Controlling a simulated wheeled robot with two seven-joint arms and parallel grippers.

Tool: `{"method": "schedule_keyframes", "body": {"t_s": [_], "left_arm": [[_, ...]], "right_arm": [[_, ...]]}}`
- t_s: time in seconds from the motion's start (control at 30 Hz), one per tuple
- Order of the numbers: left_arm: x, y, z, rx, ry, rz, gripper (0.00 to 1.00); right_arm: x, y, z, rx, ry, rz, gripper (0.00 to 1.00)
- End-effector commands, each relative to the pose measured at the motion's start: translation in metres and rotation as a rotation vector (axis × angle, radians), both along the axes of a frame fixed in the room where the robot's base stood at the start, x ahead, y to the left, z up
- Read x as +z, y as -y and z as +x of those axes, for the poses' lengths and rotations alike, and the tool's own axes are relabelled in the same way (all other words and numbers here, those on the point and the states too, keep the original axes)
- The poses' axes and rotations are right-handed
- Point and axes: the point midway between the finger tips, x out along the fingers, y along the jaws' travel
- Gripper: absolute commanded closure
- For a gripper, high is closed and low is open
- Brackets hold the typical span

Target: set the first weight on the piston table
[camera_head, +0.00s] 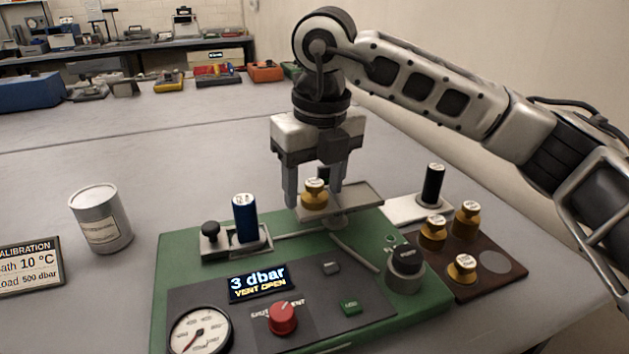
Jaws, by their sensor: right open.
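A brass weight (314,196) with a pale top stands upright on the grey piston table (358,199), near its left end. My right gripper (316,200) points straight down over the table. Its two fingers are open, one on each side of the weight, with a gap showing around it. I cannot tell whether a finger touches the table. Several more brass weights, one of them at the front (462,268), stand on the dark brown tray (489,281) at the right, beside an empty pale round spot. My left gripper is not in view.
The green base (172,285) carries a display (262,282) reading "3 dbar, VENT OPEN", a red knob (283,318), a dial gauge (200,331) and a blue cylinder (245,218). A black cylinder (433,185) stands right. A grey can (100,218) stands left.

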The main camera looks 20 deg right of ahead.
Motion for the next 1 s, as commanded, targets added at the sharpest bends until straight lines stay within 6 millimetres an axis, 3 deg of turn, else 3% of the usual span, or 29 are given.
{"method": "schedule_keyframes", "body": {"t_s": [0.3, 0.5, 1.0], "left_arm": [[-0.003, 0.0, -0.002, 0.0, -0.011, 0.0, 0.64], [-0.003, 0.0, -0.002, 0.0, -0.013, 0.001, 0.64], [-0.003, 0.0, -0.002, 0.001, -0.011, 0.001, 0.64]], "right_arm": [[0.051, 0.001, -0.005, 0.0, 0.004, 0.001, 0.43], [0.073, 0.001, -0.008, 0.001, 0.001, 0.0, 0.43], [0.076, 0.002, -0.009, 0.001, 0.0, 0.0, 0.43]]}}
